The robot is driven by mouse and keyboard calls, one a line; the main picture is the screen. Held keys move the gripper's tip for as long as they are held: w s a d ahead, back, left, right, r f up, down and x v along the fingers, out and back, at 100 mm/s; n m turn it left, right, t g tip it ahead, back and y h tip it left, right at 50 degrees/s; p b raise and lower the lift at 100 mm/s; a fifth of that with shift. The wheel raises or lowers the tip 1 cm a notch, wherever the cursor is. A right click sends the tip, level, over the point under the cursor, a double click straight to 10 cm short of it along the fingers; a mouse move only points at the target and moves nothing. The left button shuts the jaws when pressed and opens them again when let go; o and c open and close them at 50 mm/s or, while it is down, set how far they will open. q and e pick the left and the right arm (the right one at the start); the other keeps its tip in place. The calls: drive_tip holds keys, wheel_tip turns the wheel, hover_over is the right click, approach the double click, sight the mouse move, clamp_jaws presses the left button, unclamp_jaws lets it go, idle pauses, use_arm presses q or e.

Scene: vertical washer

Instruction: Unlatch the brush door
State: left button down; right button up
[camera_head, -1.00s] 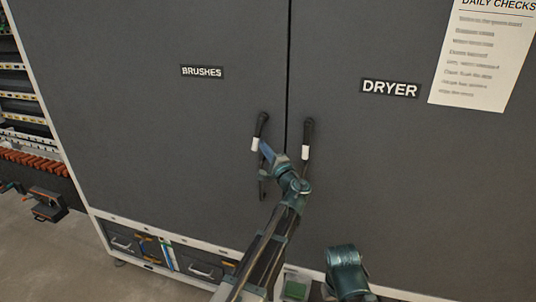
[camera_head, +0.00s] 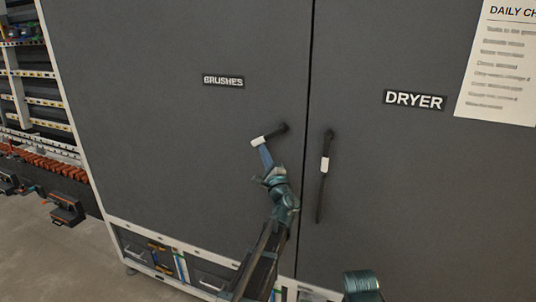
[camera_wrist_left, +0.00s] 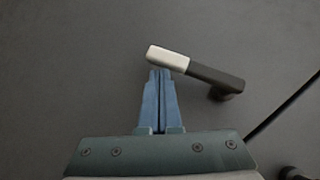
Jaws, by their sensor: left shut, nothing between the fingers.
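The brush door (camera_head: 150,130), a dark grey panel labelled BRUSHES (camera_head: 223,81), is flush with the door beside it. Its handle (camera_head: 272,134) is a short dark lever with a white end, turned nearly level, the white end pointing left and slightly down from the pivot. The handle also shows in the left wrist view (camera_wrist_left: 205,72), with the pivot at right. My left gripper (camera_head: 263,149) is shut and empty, just below the white end. In the left wrist view its blue fingertips (camera_wrist_left: 160,72) meet the white end's lower edge and seem to touch it.
The dryer door (camera_head: 420,200) is to the right across a narrow seam, with its own handle (camera_head: 325,165) hanging down. Shelves (camera_head: 40,100) stand at far left. A teal link of my own shows at bottom right.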

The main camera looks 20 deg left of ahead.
use_arm(q)
drive_tip(key=shift+a+r, duration=0.2)
drive_tip(key=shift+a, duration=0.1)
idle(0.4)
drive_tip(key=s+d+f+b, duration=0.5)
drive_tip(key=s+f+b, duration=0.2)
drive_tip(key=f+b, duration=0.2)
drive_tip(key=shift+s+d+f, duration=0.15)
drive_tip(key=shift+d+f, duration=0.1)
drive_tip(key=shift+f, duration=0.1)
idle(0.4)
drive_tip(key=s+d+f+n+g+h, duration=0.1)
drive_tip(key=s+f+n+g+h, duration=0.1)
drive_tip(key=s+f+n+g, duration=0.55)
drive_tip(key=s+d+f+n+g+h, duration=0.25)
drive_tip(key=s+f, duration=0.25)
drive_tip(key=f, duration=0.6)
drive_tip(key=s+d+f+g+h, duration=0.3)
drive_tip(key=s+d+f+h, duration=0.1)
drive_tip(key=s+d, duration=0.4)
drive_tip(key=s+d+f+n+g+h, duration=0.1)
drive_tip(key=s+d+f+g+h, duration=0.3)
drive_tip(key=s+d+f, duration=0.3)
drive_tip(key=shift+s+d+f+g, duration=0.2)
drive_tip(key=shift+s+d+g, duration=0.1)
drive_tip(key=shift+s+d, duration=0.55)
